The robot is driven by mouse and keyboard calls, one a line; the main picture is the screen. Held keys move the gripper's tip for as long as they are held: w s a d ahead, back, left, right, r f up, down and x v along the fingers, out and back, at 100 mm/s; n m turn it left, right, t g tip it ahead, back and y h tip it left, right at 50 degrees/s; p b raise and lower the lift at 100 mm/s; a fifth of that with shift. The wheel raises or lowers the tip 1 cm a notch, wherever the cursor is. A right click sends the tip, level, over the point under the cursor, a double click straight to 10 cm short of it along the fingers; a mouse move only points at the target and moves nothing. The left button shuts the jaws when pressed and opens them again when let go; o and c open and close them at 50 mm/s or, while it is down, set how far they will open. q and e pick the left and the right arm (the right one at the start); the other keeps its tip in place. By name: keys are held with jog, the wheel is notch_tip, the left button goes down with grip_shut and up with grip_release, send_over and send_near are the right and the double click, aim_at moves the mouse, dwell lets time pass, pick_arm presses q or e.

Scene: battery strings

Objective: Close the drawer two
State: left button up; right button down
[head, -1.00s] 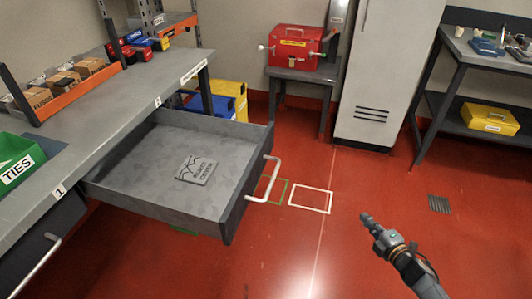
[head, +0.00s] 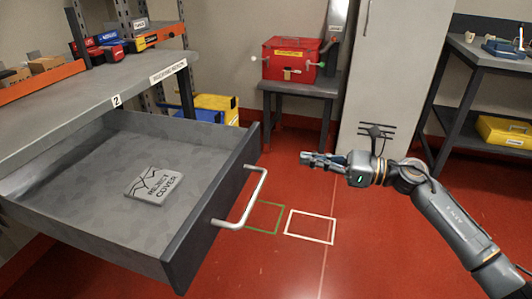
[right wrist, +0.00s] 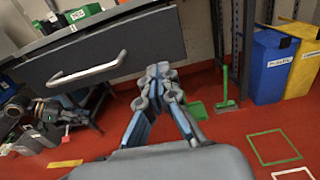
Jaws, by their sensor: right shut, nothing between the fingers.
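Drawer two (head: 85,170) is pulled far out below the bench section marked 2 and shows on the left of the head view. Dark arm parts show at that view's left edge; my left gripper's fingers are unclear.
The bench top (head: 85,93) runs above the drawer. A red box (head: 290,58) sits on a small table at the back, beside a pale cabinet (head: 390,70). Blue (right wrist: 268,65) and yellow bins stand under the bench. Red floor right of the drawer is clear.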

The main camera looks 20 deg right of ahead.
aim_at(255, 149)
jog(key=x, duration=0.9)
jog(key=shift+w+a, duration=0.25)
jog(key=shift+w, duration=0.05)
jog(key=shift+w+a, duration=0.3)
jog(key=shift+a, duration=0.1)
pick_arm(q)
jog(key=shift+s+a+f+g, duration=0.15)
jog(key=shift+s+f+g, duration=0.15)
jog(key=shift+s+f, duration=0.1)
jog(key=shift+r, duration=0.1)
pick_arm(e)
jog(key=shift+a, duration=0.1)
